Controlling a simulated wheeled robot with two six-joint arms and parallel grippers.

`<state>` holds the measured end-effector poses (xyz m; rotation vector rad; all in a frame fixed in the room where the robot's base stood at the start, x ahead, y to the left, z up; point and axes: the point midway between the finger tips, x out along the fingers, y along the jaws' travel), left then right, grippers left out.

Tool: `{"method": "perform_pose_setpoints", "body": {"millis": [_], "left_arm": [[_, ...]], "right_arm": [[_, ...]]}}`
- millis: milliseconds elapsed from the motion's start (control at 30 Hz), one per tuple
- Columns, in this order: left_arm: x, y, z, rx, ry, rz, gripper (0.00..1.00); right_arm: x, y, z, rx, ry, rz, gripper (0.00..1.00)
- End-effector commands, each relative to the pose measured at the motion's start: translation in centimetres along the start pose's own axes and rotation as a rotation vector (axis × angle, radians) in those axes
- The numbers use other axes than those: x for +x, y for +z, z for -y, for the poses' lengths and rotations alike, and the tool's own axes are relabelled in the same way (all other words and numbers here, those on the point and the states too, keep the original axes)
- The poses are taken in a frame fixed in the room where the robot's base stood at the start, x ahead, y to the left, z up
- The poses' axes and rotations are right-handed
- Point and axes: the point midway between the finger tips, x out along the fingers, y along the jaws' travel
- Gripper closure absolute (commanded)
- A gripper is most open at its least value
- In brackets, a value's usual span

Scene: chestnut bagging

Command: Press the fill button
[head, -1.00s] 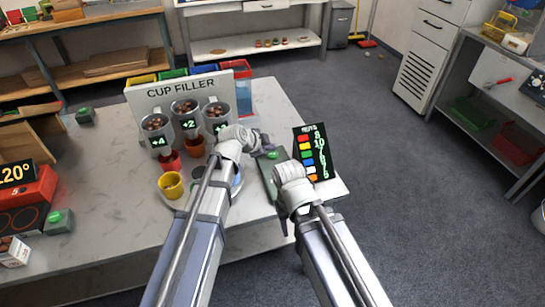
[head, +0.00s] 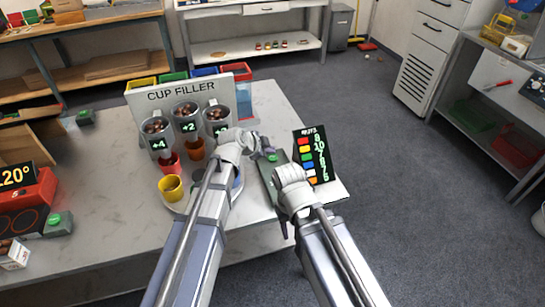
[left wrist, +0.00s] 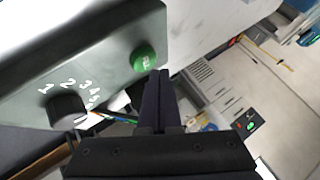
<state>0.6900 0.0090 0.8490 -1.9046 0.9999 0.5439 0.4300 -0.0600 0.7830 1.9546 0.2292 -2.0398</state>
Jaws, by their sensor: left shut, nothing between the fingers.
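The green fill button (head: 272,157) sits on a grey-green control box (head: 266,178) at the table's right side. In the left wrist view the button (left wrist: 143,57) shows large, with a black dial (left wrist: 67,109) and numbers on the same box. My left gripper (head: 266,150) is shut and empty close to the button. Its fingertips (left wrist: 158,77) appear right beside the button's edge in the wrist view; I cannot tell whether they touch. My right arm reaches in at the box's near end; a dark part below it (head: 284,227) may be its gripper, but its fingers are not clear.
The cup filler (head: 188,95) with several nut-filled cups stands behind my left arm, with a yellow cup (head: 171,187) in front. A black number board (head: 313,155) stands right of the box.

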Motion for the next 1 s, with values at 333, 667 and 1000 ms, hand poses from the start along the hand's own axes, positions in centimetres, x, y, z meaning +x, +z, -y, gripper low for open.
{"method": "perform_pose_setpoints", "body": {"millis": [333, 667, 1000], "left_arm": [[0.00, 0.00, 0.00, 0.000, 0.000, 0.000, 1.00], [0.00, 0.00, 0.00, 0.000, 0.000, 0.000, 1.00], [0.51, 0.37, -0.36, 0.000, 0.000, 0.000, 1.00]], "right_arm": [[0.00, 0.00, 0.00, 0.000, 0.000, 0.000, 0.50], [0.00, 0.00, 0.00, 0.000, 0.000, 0.000, 0.50], [0.72, -0.04, 0.07, 0.000, 0.000, 0.000, 0.50]]}}
